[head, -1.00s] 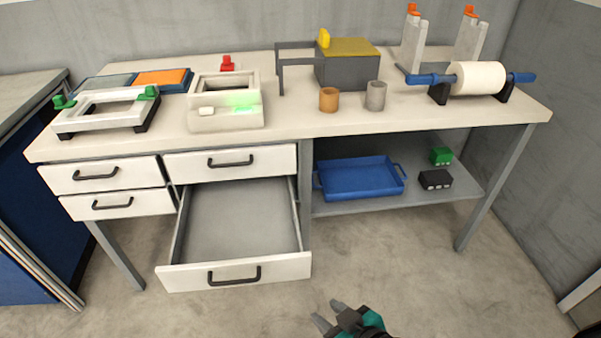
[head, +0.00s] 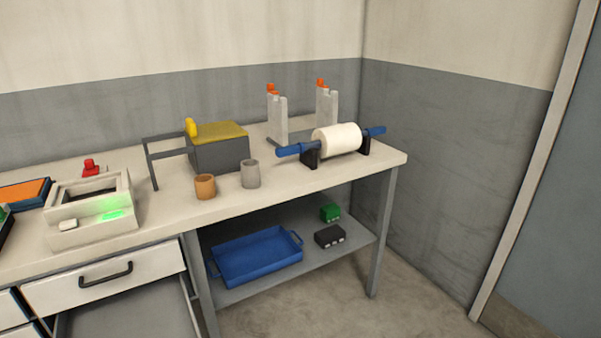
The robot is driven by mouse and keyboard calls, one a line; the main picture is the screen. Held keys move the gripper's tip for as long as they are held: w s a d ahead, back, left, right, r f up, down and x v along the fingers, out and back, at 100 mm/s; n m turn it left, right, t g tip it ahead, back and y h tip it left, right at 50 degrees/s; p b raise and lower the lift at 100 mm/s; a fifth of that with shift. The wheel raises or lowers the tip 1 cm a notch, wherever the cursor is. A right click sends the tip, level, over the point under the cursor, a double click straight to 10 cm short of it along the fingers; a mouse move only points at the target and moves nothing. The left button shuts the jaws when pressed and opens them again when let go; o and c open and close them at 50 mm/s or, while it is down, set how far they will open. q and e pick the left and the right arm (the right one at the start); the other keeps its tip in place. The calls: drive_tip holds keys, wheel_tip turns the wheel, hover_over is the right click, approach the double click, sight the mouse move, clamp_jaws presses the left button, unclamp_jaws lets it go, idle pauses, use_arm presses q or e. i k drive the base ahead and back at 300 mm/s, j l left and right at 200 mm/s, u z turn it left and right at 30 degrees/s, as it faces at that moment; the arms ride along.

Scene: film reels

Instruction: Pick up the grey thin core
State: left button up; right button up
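The grey core (head: 250,174) is a short hollow cylinder standing upright on the bench top (head: 330,183), near the front edge. An orange-brown core (head: 205,187) of similar shape stands to its left, a small gap apart. The grey one looks slightly taller. Neither of my grippers shows in the head view now.
Behind the cores is a grey box with a yellow top (head: 220,152). To the right, a white roll (head: 337,139) sits on a blue-ended rod. A beige frame with a green light (head: 92,212) stands left. A drawer (head: 130,312) below is open. A blue tray (head: 256,258) lies on the shelf.

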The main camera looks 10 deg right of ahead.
sight(250, 168)
drive_tip(key=u, duration=0.65)
drive_tip(key=i+l+u, duration=0.1)
drive_tip(key=l+u, duration=0.2)
drive_tip(key=u, duration=0.2)
drive_tip(key=i+l+u, duration=0.1)
drive_tip(key=l+u, duration=0.25)
drive_tip(key=u, duration=0.15)
drive_tip(key=l+u, duration=0.45)
drive_tip(key=l, duration=0.4)
drive_tip(key=k+l+u, duration=0.1)
drive_tip(key=l, duration=0.35)
drive_tip(key=k+l+u, duration=0.1)
drive_tip(key=l, duration=0.35)
